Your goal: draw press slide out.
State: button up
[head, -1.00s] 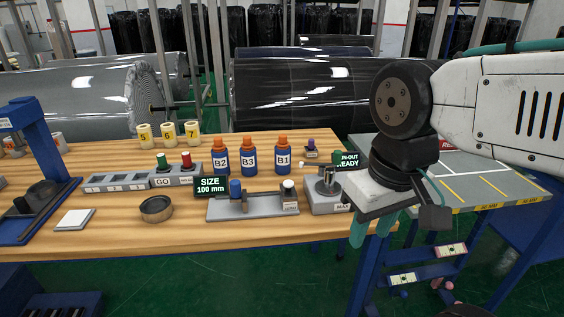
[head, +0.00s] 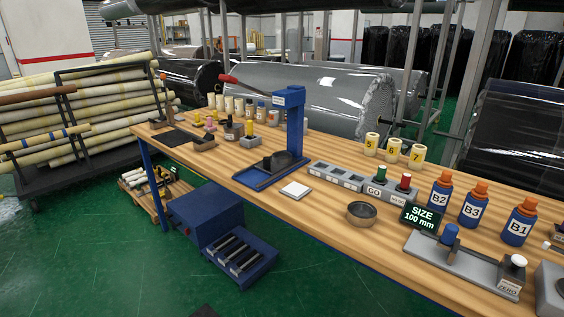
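The blue press (head: 297,125) stands upright on the wooden bench, left of the bench's middle. A red-tipped lever (head: 229,79) reaches out from its head to the left. Its low blue base tray (head: 258,184) holds a dark round piece (head: 283,161) under the head, with a small black knob at its left side. How far the slide is drawn out I cannot tell. My gripper is not in view.
On the wooden bench (head: 330,213), a white square pad (head: 296,190) lies right of the press base, and a round dark dish (head: 361,213) stands further right. A blue floor unit (head: 207,214) stands below the bench's front edge. Green floor in front is open.

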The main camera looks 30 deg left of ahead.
aim_at(280, 160)
jog(key=u, duration=0.6)
jog(key=i, duration=0.7)
jog(key=u, duration=0.7)
